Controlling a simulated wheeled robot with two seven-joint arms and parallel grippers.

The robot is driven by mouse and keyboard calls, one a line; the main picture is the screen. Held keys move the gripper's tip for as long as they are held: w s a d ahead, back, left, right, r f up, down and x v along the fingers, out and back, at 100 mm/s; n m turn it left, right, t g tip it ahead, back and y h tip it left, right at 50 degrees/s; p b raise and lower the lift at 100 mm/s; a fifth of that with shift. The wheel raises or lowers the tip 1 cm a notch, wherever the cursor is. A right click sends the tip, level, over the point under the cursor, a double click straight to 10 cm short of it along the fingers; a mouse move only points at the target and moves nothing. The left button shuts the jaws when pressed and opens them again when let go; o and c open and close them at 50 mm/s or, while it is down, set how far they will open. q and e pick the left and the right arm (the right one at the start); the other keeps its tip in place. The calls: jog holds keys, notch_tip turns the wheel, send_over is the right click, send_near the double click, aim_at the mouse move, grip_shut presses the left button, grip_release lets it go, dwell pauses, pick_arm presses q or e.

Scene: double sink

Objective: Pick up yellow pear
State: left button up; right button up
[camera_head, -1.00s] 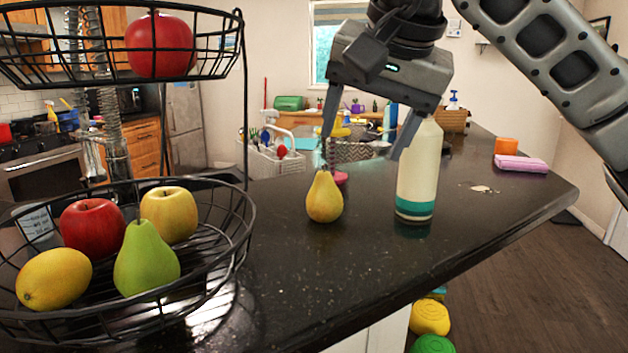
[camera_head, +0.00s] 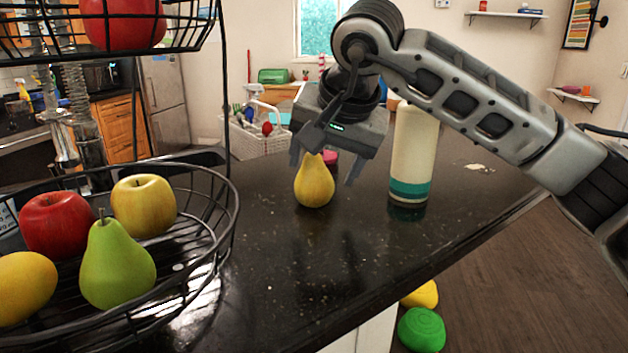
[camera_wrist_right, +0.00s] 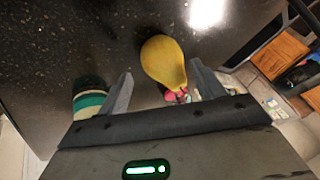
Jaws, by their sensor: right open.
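The yellow pear (camera_head: 314,184) stands upright on the dark counter, right of the wire basket. It also shows in the right wrist view (camera_wrist_right: 163,60), ahead of and partly between the fingers. My right gripper (camera_head: 325,172) is open just above and behind the pear, with one finger on each side of its top. In the right wrist view the open fingers (camera_wrist_right: 163,92) have the pear nearer the right finger. I cannot tell whether they touch it. My left gripper is not in view.
A cream bottle with a teal band (camera_head: 411,160) stands close to the right of my gripper. The black wire basket (camera_head: 215,245) holds a green pear (camera_head: 117,268), apples and a yellow fruit at the left. The counter in front of the pear is clear.

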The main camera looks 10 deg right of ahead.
aim_at(320, 170)
jog(key=x, duration=0.4)
jog(key=shift+w+p, duration=0.3)
jog(key=shift+p, duration=0.05)
jog(key=c, duration=0.8)
